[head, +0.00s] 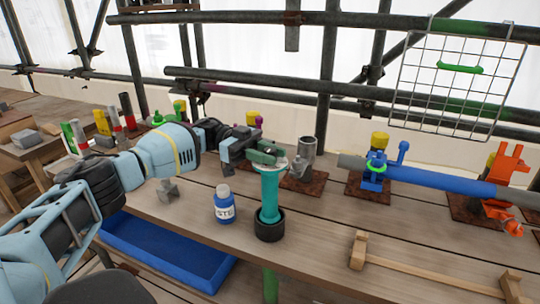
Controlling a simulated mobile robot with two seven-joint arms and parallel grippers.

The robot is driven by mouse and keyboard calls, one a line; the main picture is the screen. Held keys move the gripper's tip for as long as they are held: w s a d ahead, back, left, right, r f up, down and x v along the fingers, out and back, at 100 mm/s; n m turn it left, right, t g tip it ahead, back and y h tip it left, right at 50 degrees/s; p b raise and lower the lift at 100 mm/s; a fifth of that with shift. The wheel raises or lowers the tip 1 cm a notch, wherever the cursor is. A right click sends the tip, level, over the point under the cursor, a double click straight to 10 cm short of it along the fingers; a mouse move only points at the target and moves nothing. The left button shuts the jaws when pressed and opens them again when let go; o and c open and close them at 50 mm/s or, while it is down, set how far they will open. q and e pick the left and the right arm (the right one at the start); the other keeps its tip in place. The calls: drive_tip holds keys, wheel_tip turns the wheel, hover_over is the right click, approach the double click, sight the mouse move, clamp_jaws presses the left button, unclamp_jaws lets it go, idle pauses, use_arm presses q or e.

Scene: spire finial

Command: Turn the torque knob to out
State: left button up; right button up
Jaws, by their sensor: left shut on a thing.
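A teal upright tool (269,196) with a wide black foot stands on the wooden bench near the middle of the head view. A pale round plate (271,168) is at its top. A small dark green piece (265,153) sits just above that plate; I take it for the torque knob, but no label or setting mark is readable. My left gripper (256,152) reaches in from the left at the tool's top and is shut on the green piece. The fingers partly hide the knob, so its turned position cannot be told. My right gripper is out of view.
A white-capped blue bottle (224,205) stands left of the tool. A grey metal cylinder (305,158) stands close behind right. A blue pipe (425,178) with clamps lies farther right. A blue tray (160,251) sits below the front edge.

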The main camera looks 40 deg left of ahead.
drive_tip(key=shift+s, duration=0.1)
use_arm(q)
drive_tip(key=o, duration=0.9)
drive_tip(key=shift+d, duration=0.1)
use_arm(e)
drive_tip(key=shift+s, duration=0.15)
use_arm(q)
drive_tip(key=shift+o, duration=0.2)
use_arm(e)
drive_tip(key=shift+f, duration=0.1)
use_arm(q)
drive_tip(key=a+b, duration=0.2)
drive_tip(key=a, duration=0.6)
drive_tip(key=shift+s+b, duration=0.25)
drive_tip(key=shift+b, duration=0.05)
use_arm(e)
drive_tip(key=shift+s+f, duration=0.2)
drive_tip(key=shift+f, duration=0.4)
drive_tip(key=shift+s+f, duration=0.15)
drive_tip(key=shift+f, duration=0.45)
use_arm(q)
drive_tip(key=shift+d, duration=0.1)
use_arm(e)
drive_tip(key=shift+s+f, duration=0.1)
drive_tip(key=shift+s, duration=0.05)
